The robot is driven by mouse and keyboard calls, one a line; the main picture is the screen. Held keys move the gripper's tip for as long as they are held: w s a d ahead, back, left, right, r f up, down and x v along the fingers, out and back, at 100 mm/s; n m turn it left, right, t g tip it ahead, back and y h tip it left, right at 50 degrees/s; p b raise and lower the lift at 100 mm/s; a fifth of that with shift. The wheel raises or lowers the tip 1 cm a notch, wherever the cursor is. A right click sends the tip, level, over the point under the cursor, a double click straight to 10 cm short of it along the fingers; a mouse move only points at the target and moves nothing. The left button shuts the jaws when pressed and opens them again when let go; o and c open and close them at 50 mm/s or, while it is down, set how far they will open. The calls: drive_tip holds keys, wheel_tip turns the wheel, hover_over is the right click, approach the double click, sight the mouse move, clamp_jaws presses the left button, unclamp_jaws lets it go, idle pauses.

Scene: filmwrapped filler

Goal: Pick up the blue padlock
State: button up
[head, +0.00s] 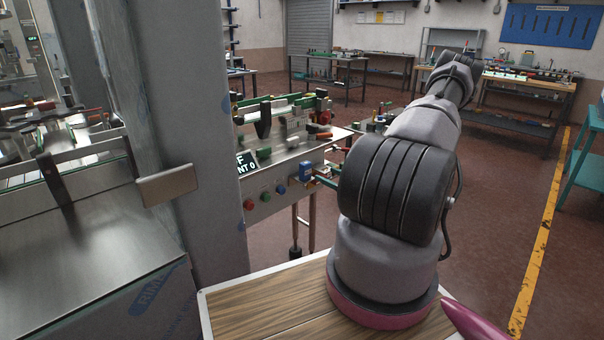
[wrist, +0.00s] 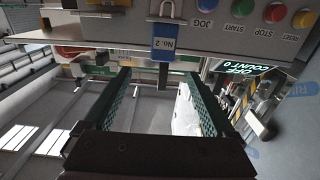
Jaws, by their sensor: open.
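The blue padlock (wrist: 168,45) has a white "No.2" label and a pale metal shackle. It is at the edge of the machine's control panel, near the top middle of the wrist view. In the head view the small blue padlock (head: 306,171) is at the panel's right end, beside my arm. My gripper (wrist: 157,77) is open, with its two green fingers spread. The padlock lies beyond the fingertips and between their lines in the wrist view, with nothing gripped. In the head view my arm hides most of the gripper.
The steel control panel (head: 266,207) has red, green and blue buttons and a lit display (head: 246,163). A dark bar (wrist: 163,76) shows near the padlock, between the fingers. A grey pillar (head: 195,120) stands left. Open floor (head: 490,190) lies right.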

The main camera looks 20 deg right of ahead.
sight(308, 165)
drive_tip(key=x, duration=1)
drive_tip(key=shift+a+r, duration=0.2)
drive_tip(key=shift+a, duration=0.05)
clamp_jaws()
